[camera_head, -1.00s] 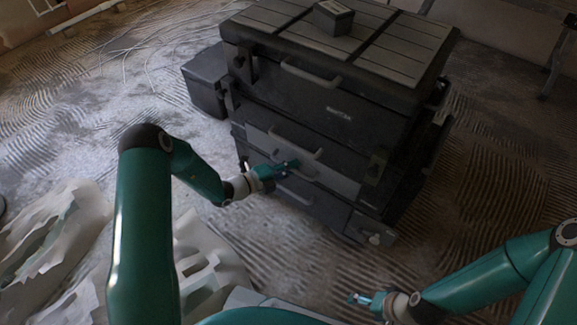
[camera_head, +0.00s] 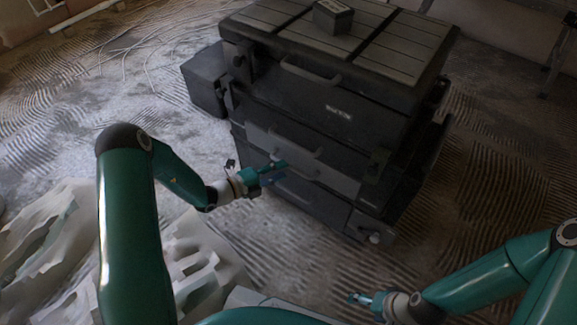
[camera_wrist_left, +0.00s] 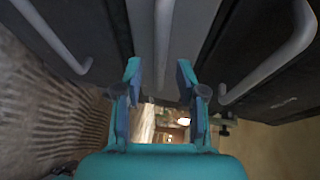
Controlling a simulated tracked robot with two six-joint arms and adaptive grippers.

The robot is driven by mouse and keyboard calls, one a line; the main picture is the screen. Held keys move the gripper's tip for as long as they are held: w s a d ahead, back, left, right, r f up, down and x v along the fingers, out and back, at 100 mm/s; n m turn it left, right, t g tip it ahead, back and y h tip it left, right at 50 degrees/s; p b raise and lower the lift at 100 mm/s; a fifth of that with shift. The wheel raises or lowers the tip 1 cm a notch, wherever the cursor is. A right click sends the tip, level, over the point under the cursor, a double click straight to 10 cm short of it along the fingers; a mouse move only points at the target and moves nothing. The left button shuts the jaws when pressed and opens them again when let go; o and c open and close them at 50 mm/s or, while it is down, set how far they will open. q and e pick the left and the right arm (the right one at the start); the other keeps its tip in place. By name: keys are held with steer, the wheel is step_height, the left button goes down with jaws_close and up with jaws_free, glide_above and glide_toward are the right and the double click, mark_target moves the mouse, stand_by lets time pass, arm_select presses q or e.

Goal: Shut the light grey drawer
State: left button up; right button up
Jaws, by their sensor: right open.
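The light grey drawer (camera_head: 340,181) is a paler front in the dark cabinet, below a tall black drawer, with a bar handle. Its front looks about level with the cabinet face, but I cannot tell whether a small gap remains. My left gripper (camera_head: 279,172) is just in front of its left part, fingers apart and empty. In the left wrist view, the grey drawer front (camera_wrist_left: 203,22) and its handle lie ahead, the handle appearing between the open fingertips (camera_wrist_left: 159,72); contact is unclear. My right gripper (camera_head: 361,299) is open and empty at the lower right, away from the cabinet.
A small dark box (camera_head: 333,17) sits on the slatted cabinet top (camera_head: 400,50). A dark block (camera_head: 204,80) stands at the cabinet's left side. A low drawer with a pale knob (camera_head: 375,238) is at lower right. Pale crumpled sheets (camera_head: 45,235) lie at left. Ridged floor is clear at right.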

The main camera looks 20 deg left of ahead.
arm_select(q)
steer(key=v, duration=0.7)
stand_by(0.3)
